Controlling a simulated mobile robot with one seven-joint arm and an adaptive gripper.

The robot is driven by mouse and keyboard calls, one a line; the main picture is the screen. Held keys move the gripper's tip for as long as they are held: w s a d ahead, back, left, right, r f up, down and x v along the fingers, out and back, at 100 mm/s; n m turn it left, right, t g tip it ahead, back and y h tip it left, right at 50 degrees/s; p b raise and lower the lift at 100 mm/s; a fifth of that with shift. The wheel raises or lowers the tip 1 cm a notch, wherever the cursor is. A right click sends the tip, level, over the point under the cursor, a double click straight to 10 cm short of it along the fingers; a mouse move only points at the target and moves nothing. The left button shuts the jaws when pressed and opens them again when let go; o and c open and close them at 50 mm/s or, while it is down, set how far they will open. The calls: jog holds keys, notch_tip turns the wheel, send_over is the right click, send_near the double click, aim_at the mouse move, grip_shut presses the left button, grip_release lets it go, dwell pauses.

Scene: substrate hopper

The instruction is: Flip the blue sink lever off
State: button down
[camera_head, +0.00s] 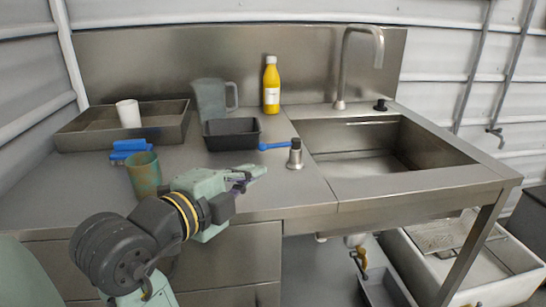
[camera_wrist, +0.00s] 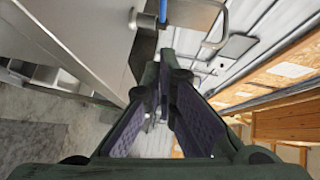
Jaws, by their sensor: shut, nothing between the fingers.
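The blue sink lever (camera_head: 275,146) sticks out to the left from the dark top of a short metal post (camera_head: 295,158) at the left of the sink. It lies about level, its free end near the black tray. My gripper (camera_head: 254,172) is shut and empty, at the counter's front part, below and left of the lever in the picture and apart from it. In the wrist view the two dark finger pads (camera_wrist: 164,84) are close together. A blue strip at the top edge there is too cut off to name surely.
The steel sink (camera_head: 355,172) with its tall faucet (camera_head: 345,60) is at the right. A black tray (camera_head: 231,143), a clear pitcher (camera_head: 211,98), a yellow bottle (camera_head: 271,88) and a greenish cup (camera_head: 143,174) stand on the counter. Bare counter lies in front of the lever.

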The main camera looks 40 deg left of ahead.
jog(key=p, duration=0.2)
send_near(280, 147)
jog(key=w+d, duration=0.1)
jog(key=d, duration=0.1)
jog(key=w+d, duration=0.1)
jog(key=w, duration=0.1)
jog(key=shift+d+r, duration=0.1)
jog(key=shift+d, duration=0.3)
jog(key=w+a, duration=0.1)
jog(key=w+a+p, duration=0.1)
jog(key=shift+w+a+f, duration=0.1)
jog(key=shift+a+f, duration=0.25)
jog(key=shift+w+a+f, duration=0.15)
jog(key=shift+w+a, duration=0.1)
jog(key=shift+a, duration=0.1)
jog(key=shift+a+f, duration=0.15)
jog(key=shift+w+a+b, duration=0.25)
jog(key=shift+a+b, duration=0.25)
jog(key=shift+b, duration=0.35)
jog(key=shift+d, duration=0.1)
